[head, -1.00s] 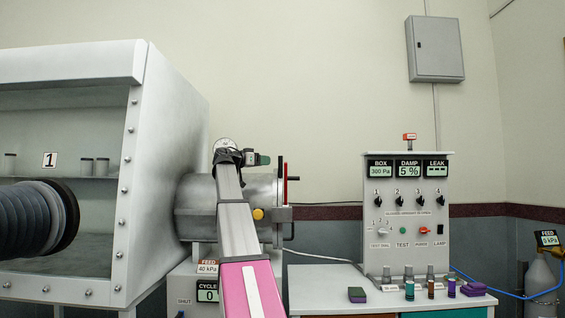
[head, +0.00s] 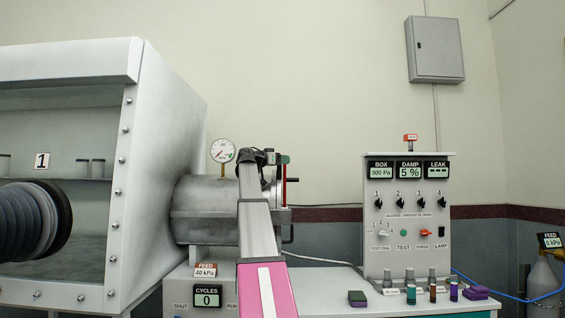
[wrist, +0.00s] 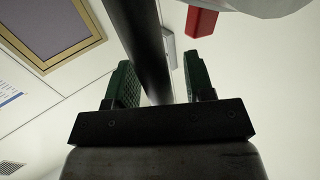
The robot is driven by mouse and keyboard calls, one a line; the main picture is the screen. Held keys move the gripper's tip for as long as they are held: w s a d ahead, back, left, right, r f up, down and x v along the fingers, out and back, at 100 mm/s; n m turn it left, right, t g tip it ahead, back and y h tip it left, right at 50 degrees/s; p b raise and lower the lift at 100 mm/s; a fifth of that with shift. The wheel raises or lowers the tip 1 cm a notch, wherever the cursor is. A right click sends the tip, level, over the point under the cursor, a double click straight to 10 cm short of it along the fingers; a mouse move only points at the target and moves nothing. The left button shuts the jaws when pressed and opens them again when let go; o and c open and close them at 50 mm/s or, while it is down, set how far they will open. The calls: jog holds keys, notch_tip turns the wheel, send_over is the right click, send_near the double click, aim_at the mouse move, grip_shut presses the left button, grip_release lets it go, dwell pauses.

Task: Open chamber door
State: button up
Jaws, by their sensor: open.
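The metal cylinder of the chamber (head: 207,208) sticks out from the right wall of the white box. Its door is at the right end, seen nearly edge-on and partly covered by my arm. A red upright bar (head: 284,185) stands at that end. My gripper (head: 279,160) is beside the top of the door end, its fingers small in the head view. In the wrist view my gripper (wrist: 158,75) is open, its green fingers apart. A dark round bar (wrist: 145,45) runs between them; I cannot tell whether they touch it. A red block (wrist: 201,20) is just beyond.
A pressure gauge (head: 222,151) stands on top of the cylinder. The white box (head: 165,150) with its black glove port is at left. A control panel (head: 408,215) and a bench with small coloured parts are at right. The wall between cylinder and panel is clear.

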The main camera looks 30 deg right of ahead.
jog(key=shift+d, duration=0.3)
grip_shut()
